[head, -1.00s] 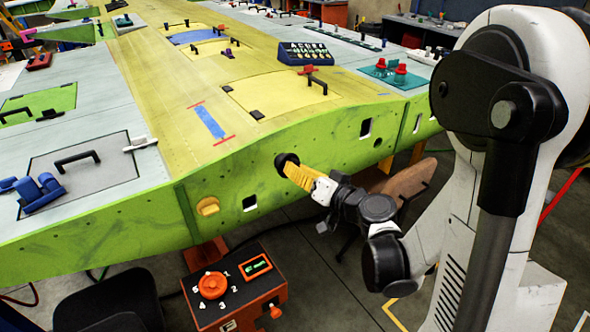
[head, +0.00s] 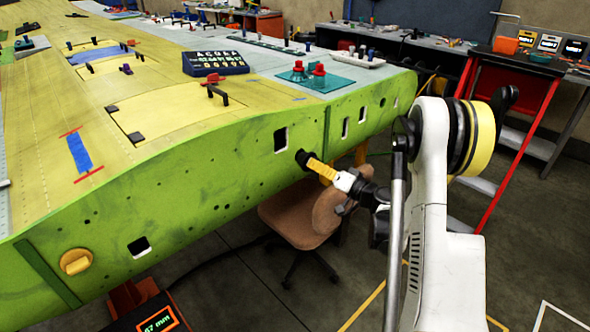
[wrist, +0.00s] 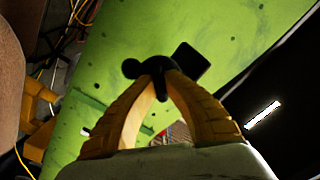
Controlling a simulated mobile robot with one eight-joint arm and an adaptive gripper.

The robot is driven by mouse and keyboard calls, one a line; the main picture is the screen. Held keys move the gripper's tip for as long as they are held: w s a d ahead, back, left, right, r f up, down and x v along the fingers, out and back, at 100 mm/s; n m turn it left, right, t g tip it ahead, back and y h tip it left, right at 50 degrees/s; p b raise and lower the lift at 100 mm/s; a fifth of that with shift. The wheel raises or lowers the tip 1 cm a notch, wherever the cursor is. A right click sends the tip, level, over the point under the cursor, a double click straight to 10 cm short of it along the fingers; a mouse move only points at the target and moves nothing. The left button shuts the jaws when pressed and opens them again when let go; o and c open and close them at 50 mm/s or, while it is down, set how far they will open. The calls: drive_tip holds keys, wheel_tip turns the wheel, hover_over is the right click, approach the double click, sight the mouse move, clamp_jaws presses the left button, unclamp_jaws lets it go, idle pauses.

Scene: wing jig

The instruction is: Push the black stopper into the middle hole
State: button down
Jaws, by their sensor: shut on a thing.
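The black stopper (head: 302,157) is at the tip of my gripper (head: 316,164), close in front of the green front face (head: 215,170) of the wing. My gripper's yellow fingers are shut on it. In the wrist view the stopper (wrist: 155,68) sits between the fingertips (wrist: 160,78). A dark round shape (wrist: 130,68) shows just left of it; I cannot tell whether that is a hole or part of the stopper. A square opening (wrist: 190,62) lies to its right. The head view shows a square opening (head: 281,139) up and left of the stopper. I cannot tell whether the stopper touches the face.
A yellow round plug (head: 76,262) sits in the face at lower left, near another square opening (head: 138,246). A brown chair (head: 300,220) stands below my gripper. A red-framed stand (head: 500,100) is at right. Open floor lies at lower right.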

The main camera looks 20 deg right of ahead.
drive_tip(key=d+f+b, duration=0.1)
drive_tip(key=d+f, duration=0.3)
drive_tip(key=d, duration=0.1)
drive_tip(key=x, duration=0.6)
drive_tip(key=shift+w+d+t, duration=0.15)
drive_tip(key=shift+d+t, duration=0.05)
drive_tip(key=shift+t, duration=0.1)
drive_tip(key=shift+w+a+f, duration=0.1)
drive_tip(key=shift+w+f, duration=0.05)
idle(1.0)
drive_tip(key=shift+x, duration=2.2)
drive_tip(key=shift+w, duration=0.1)
drive_tip(key=c, duration=1.4)
unclamp_jaws()
drive_tip(key=shift+f, duration=0.1)
